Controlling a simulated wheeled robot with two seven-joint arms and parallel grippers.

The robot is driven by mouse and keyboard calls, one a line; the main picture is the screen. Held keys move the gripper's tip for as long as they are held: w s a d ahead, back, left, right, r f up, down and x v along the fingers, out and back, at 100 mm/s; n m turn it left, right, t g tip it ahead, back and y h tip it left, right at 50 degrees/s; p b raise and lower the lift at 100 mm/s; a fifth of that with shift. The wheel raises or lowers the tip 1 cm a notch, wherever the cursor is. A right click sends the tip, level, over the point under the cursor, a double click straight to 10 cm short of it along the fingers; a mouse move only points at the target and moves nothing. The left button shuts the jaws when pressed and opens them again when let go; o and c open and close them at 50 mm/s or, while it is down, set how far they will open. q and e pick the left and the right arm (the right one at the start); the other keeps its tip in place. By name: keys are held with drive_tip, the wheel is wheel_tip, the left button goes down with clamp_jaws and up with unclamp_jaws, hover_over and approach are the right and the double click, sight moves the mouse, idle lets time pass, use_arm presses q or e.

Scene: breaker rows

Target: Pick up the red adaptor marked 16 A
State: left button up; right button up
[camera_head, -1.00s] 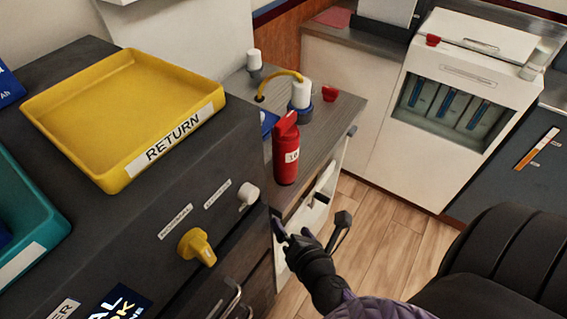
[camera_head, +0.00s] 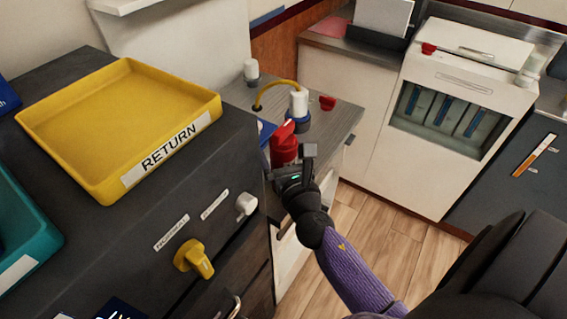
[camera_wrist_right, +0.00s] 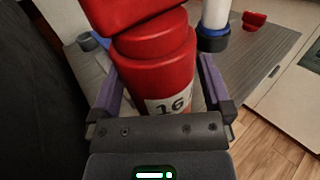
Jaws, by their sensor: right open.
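The red adaptor (camera_head: 284,146) stands upright on the grey counter beside the dark cabinet. In the right wrist view the red adaptor (camera_wrist_right: 158,75) fills the middle, with a white label reading 16 facing my palm. My right gripper (camera_head: 290,165) is in front of it and hides its lower part in the head view. In the wrist view the right gripper's (camera_wrist_right: 165,88) two purple-grey fingers lie one on each side of the adaptor's body, open. I cannot tell whether either finger touches it. My left gripper is not in view.
A white and blue connector (camera_head: 298,105) with a yellow cable stands behind the adaptor, and a small red piece (camera_head: 327,103) lies beside it. The dark cabinet with a yellow RETURN tray (camera_head: 120,125) and protruding knobs (camera_head: 194,258) stands close on the left.

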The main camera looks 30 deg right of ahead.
clamp_jaws()
idle(0.3)
